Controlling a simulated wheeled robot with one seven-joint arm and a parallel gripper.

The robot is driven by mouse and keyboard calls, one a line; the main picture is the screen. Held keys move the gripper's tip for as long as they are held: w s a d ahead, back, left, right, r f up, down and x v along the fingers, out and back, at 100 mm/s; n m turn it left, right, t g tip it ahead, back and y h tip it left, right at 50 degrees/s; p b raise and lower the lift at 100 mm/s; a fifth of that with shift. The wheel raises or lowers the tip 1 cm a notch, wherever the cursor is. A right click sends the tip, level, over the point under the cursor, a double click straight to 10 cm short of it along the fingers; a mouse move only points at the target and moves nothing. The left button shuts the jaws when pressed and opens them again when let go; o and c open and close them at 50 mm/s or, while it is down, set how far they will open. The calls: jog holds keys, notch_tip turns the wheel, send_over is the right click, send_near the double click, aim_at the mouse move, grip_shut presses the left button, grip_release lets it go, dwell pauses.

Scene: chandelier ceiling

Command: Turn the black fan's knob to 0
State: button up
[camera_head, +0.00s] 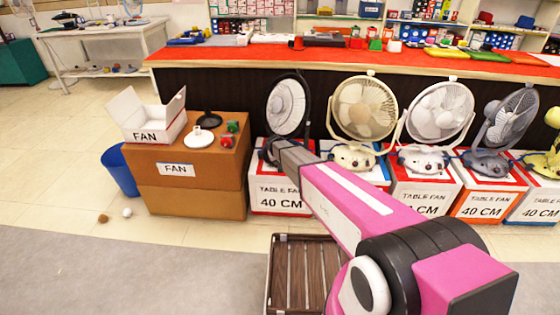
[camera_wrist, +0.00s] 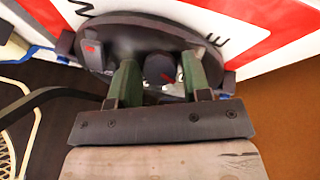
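The black knob (camera_wrist: 157,66) with a red pointer mark sits near the base's edge. My gripper (camera_wrist: 160,78) is open, with one green finger on each side of the knob and a small gap visible on both sides. In the head view, my gripper (camera_head: 270,151) is at the fan's base and hides its knob. The number the pointer marks is not readable.
A brown FAN box (camera_head: 197,205) with an open white box (camera_head: 145,118) on top stands left of the black fan. More fans, including a cream fan (camera_head: 362,108), stand close on the right. A slatted wooden crate (camera_head: 304,275) lies on the floor in front.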

jog(key=shift+o, duration=0.8)
jog(key=shift+r, duration=0.15)
jog(key=v, duration=1)
jog(key=shift+s+r, duration=0.15)
jog(key=shift+r, duration=0.1)
jog(key=s+d+r+m+g, duration=0.2)
jog(key=s+d+r, duration=0.1)
jog(key=s+d, duration=0.9)
jog(key=s+d+r+m+g+y, duration=0.1)
jog(key=s+d+r+g, duration=0.2)
jog(key=s+d, duration=1)
jog(key=s, duration=0.4)
jog(key=shift+s+r+m+y, duration=0.25)
jog(key=shift+r+m+y, duration=0.05)
jog(key=shift+r+m, duration=0.1)
